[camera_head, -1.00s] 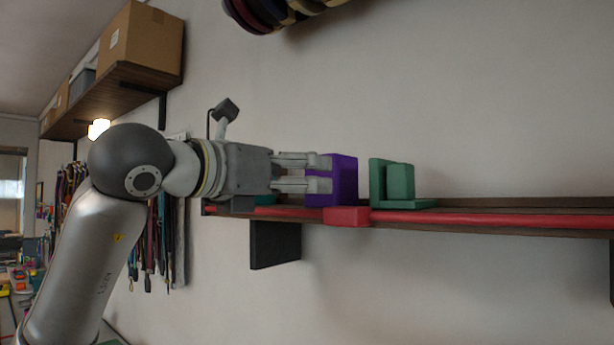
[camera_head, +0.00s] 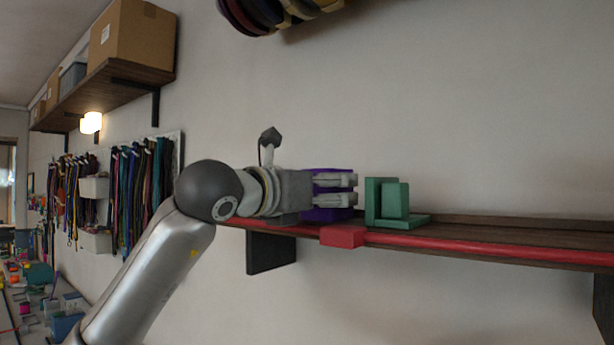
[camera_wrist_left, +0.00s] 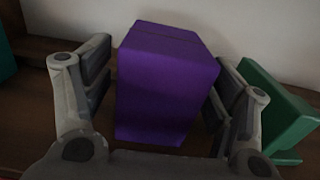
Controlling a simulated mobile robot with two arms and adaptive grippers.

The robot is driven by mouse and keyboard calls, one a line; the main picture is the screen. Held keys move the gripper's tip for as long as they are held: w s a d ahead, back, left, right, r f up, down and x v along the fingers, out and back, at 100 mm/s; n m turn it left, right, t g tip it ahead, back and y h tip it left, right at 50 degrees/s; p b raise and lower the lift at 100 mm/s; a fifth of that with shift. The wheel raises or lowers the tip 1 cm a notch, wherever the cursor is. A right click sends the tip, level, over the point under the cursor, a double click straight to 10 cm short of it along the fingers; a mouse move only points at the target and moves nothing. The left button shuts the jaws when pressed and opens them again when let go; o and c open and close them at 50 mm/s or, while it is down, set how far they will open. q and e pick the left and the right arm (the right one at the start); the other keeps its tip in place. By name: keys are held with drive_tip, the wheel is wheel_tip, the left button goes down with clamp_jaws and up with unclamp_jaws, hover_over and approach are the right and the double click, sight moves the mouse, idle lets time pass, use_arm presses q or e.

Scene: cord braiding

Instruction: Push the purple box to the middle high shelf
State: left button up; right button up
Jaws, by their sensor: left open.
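The purple box (camera_head: 331,214) stands on the wall shelf (camera_head: 480,240), partly hidden behind my left gripper in the head view. My left gripper (camera_head: 350,190) is open, its fingers pointing right along the shelf in front of the box. In the left wrist view the purple box (camera_wrist_left: 163,85) stands upright between the two spread fingers of the left gripper (camera_wrist_left: 160,110). I cannot tell whether either finger touches it. My right gripper is in neither view.
A green bracket-shaped piece (camera_head: 392,203) stands on the shelf just right of the box. A red rail with a red block (camera_head: 342,237) runs along the shelf's front edge. The shelf farther right is clear. Cardboard boxes (camera_head: 133,40) sit on a higher shelf at left.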

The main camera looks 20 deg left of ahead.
use_arm(q)
drive_tip(key=shift+w+d, duration=0.3)
drive_tip(key=shift+w, duration=0.35)
drive_tip(key=shift+c, duration=0.4)
drive_tip(key=c, duration=1.2)
drive_tip(key=shift+o, duration=0.2)
drive_tip(key=shift+a, duration=0.15)
